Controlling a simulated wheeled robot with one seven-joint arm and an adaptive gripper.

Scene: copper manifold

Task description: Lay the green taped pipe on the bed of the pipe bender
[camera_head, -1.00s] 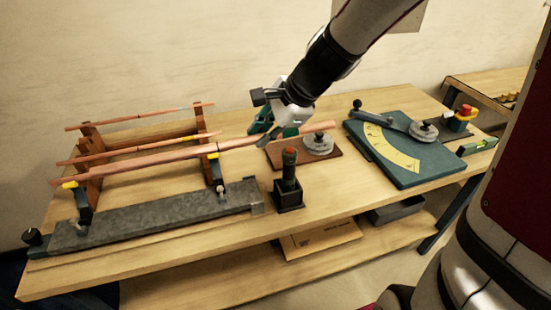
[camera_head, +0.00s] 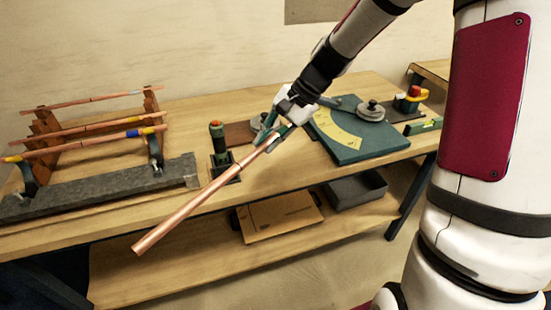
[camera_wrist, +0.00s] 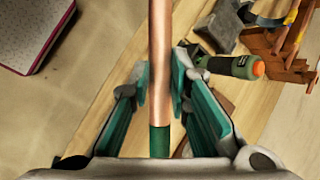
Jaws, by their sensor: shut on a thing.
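My gripper (camera_head: 277,136) is shut on a long copper pipe (camera_head: 200,199), held in the air at the front of the bench. The pipe slants down from the gripper to a free end at lower left, beyond the bench's front edge. In the wrist view, the pipe (camera_wrist: 159,60) runs between the teal fingers (camera_wrist: 160,95), with green tape (camera_wrist: 159,141) on it close to the palm. The pipe bender (camera_head: 352,150), a teal plate with a yellow angle scale, a lever and a round former, lies just right of the gripper. The pipe's other end is hidden.
A wooden rack (camera_head: 153,103) with several taped copper pipes stands at left, behind a grey metal bar (camera_head: 100,190). A green torch (camera_head: 217,136) stands upright in a black holder, close behind the held pipe. A red button (camera_head: 414,91) sits beyond the bender. A lower shelf holds a grey tray (camera_head: 356,187).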

